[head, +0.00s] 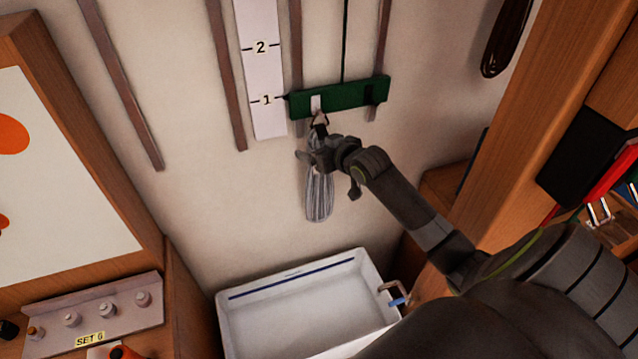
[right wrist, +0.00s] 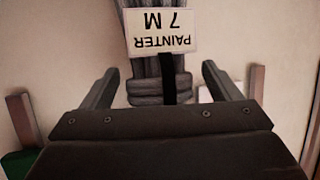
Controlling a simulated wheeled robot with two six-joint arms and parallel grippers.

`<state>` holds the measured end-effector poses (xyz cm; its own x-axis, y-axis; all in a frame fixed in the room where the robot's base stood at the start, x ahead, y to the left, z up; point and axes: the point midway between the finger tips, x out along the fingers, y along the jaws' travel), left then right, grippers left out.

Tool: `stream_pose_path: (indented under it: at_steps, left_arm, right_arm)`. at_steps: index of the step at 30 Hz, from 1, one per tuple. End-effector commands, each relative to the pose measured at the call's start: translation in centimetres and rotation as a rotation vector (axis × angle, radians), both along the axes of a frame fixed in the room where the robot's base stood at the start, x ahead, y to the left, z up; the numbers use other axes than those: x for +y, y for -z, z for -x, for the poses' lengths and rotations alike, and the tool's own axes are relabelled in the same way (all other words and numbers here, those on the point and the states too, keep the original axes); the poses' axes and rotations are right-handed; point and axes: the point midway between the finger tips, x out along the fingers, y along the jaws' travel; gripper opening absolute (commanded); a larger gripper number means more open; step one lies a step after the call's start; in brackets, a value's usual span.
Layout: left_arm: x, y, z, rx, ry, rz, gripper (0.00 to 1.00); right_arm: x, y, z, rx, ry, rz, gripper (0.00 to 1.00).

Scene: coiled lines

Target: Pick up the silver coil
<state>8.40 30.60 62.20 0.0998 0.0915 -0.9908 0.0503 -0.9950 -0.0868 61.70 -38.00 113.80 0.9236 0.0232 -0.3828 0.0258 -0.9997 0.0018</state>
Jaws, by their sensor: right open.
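The silver coil (head: 319,195) hangs upright against the wall below a green bar (head: 340,98), from a hook at the bar's left part. In the right wrist view the grey coil (right wrist: 146,88) has a white tag (right wrist: 160,32) reading "PAINTER 7 M" upside down, and a black strap. My right gripper (head: 326,168) is open at the coil's upper part and hides some of it. In the right wrist view its two fingers (right wrist: 160,85) stand apart on either side of the coil. I cannot tell whether they touch it. My left gripper is not in view.
A white bin (head: 290,300) stands below the coil. A measuring strip (head: 262,70) and wooden slats line the wall. A dark coil (head: 507,38) hangs at upper right beside a wooden post (head: 520,130). A pegged "SET 6" rack (head: 92,315) is at lower left.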

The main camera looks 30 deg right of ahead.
Motion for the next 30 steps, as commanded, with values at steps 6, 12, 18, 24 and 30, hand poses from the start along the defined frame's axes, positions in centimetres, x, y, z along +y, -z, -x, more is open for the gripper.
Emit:
stream_pose_path:
  at_steps: [6,12,18,24,30]
  left_arm:
    - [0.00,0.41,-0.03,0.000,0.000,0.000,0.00]
    - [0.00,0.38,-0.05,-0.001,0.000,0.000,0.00]
    - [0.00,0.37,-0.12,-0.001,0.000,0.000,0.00]
    - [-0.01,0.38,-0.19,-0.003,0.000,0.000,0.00]
    - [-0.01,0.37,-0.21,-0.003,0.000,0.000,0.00]
  right_arm:
    - [0.00,0.19,-0.43,0.002,0.000,0.000,0.83]
    - [0.01,0.16,-0.40,0.001,0.000,0.000,0.74]
    - [0.01,0.17,-0.38,0.001,0.000,0.000,0.48]
    - [0.00,0.17,-0.38,0.002,0.000,0.000,0.22]
    - [0.00,0.18,-0.38,0.002,0.000,-0.001,0.00]
